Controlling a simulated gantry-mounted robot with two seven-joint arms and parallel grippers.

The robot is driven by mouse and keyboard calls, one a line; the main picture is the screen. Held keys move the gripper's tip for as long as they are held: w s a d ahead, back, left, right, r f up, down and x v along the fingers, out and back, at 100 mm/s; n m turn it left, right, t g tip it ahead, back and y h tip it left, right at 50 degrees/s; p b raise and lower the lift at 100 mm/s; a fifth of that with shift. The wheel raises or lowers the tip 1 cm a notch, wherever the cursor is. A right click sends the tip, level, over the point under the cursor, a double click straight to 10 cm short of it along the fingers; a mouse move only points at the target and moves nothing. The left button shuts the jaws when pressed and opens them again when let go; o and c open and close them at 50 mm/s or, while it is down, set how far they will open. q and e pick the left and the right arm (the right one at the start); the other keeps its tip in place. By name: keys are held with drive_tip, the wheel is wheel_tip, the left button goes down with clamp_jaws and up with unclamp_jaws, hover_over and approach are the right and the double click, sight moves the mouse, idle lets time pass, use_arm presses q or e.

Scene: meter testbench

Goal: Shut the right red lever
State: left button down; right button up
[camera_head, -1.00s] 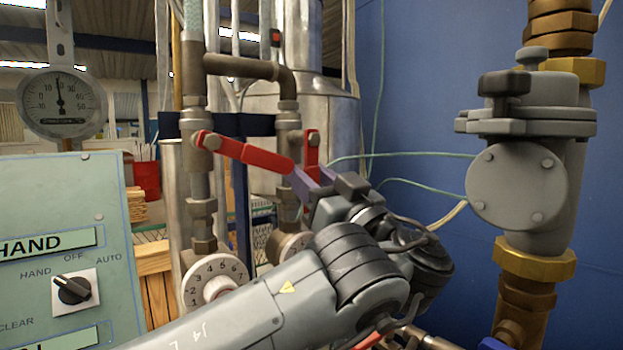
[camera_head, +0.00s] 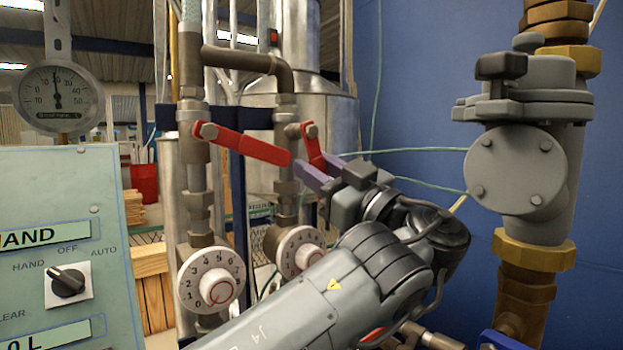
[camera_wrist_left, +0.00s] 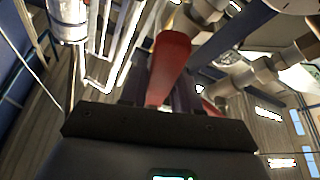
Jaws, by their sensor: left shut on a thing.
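The right red lever (camera_head: 313,147) hangs from its pivot on the right pipe in the head view and slants down to the right. My left gripper (camera_head: 325,174) has its purple fingers on either side of the lever's lower end and is shut on it. In the left wrist view the red lever (camera_wrist_left: 169,68) runs between the two fingers (camera_wrist_left: 160,95). The left red lever (camera_head: 250,146) slopes down to the right from the left pipe, its tip close to the gripper's fingers. My right gripper is not in view.
Two white numbered dials (camera_head: 211,280) sit below the levers, the right one partly behind my arm. A green control panel (camera_head: 70,215) stands at left, with a gauge (camera_head: 59,98) above it. A large grey valve (camera_head: 517,170) stands at right. Thin green cables cross behind the gripper.

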use_arm(q)
drive_tip(key=shift+w+d+r+n+g+y+p, duration=0.15)
drive_tip(key=shift+d+n+g+p, duration=0.1)
drive_tip(key=shift+n, duration=0.3)
drive_tip(key=shift+w+d+r+n+g+y+p, duration=0.15)
drive_tip(key=shift+n+g+p, duration=0.1)
drive_tip(key=shift+n, duration=0.3)
drive_tip(key=shift+f+n, duration=0.1)
drive_tip(key=shift+n, duration=0.4)
drive_tip(key=c, duration=1.2)
unclamp_jaws()
drive_tip(key=shift+d, duration=0.1)
drive_tip(key=v, duration=1)
drive_tip(key=shift+s+d+f, duration=0.1)
drive_tip(key=shift+s+d, duration=0.1)
drive_tip(key=shift+d, duration=0.1)
